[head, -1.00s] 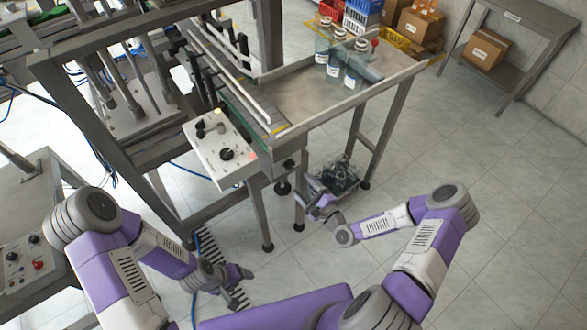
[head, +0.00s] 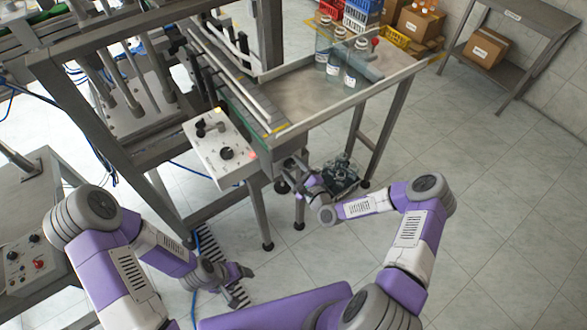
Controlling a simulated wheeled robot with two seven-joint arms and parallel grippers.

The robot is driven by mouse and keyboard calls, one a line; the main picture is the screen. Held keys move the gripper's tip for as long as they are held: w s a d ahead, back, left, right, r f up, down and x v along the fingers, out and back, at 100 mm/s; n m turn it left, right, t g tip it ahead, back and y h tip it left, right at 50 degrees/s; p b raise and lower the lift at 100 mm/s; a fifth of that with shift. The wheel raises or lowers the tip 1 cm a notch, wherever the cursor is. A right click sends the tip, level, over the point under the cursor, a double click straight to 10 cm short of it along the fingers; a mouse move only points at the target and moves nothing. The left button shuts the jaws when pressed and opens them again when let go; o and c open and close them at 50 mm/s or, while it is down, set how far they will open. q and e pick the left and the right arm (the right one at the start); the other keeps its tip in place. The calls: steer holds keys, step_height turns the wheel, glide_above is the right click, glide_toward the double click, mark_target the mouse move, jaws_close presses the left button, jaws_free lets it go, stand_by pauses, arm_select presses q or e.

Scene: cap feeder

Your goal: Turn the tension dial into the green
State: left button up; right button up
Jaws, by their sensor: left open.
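A white control box (head: 214,165) hangs on the front of the machine frame. It carries a black round dial (head: 227,153), a black knob or lever further back, and small lit lamps at its right corners. No green zone can be made out at this size. My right gripper (head: 287,171) is to the right of the box and below it in the picture, apart from the dial, with its fingers spread and empty. My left gripper (head: 246,279) is low, over the floor, well away from the box; it is open and holds nothing visible.
A machine table (head: 300,104) with several clear bottles (head: 336,62) stands behind the box. A dark bin of parts (head: 343,178) sits beside my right forearm. Table legs stand near my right gripper. A second control panel (head: 30,262) is at far left.

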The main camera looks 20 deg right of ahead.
steer(key=c, duration=0.9)
steer(key=n+b, duration=0.3)
steer(key=n, duration=0.1)
steer(key=shift+f, duration=0.2)
steer(key=n+b, duration=0.4)
steer(key=n, duration=0.2)
steer(key=shift+a+f+n, duration=0.1)
steer(key=shift+n, duration=0.2)
steer(key=n+b, duration=0.3)
steer(key=n, duration=0.1)
steer(key=shift+f+n, duration=0.1)
steer(key=shift+n, duration=0.2)
steer(key=shift+n+b, duration=1.85)
steer(key=shift+n, duration=0.65)
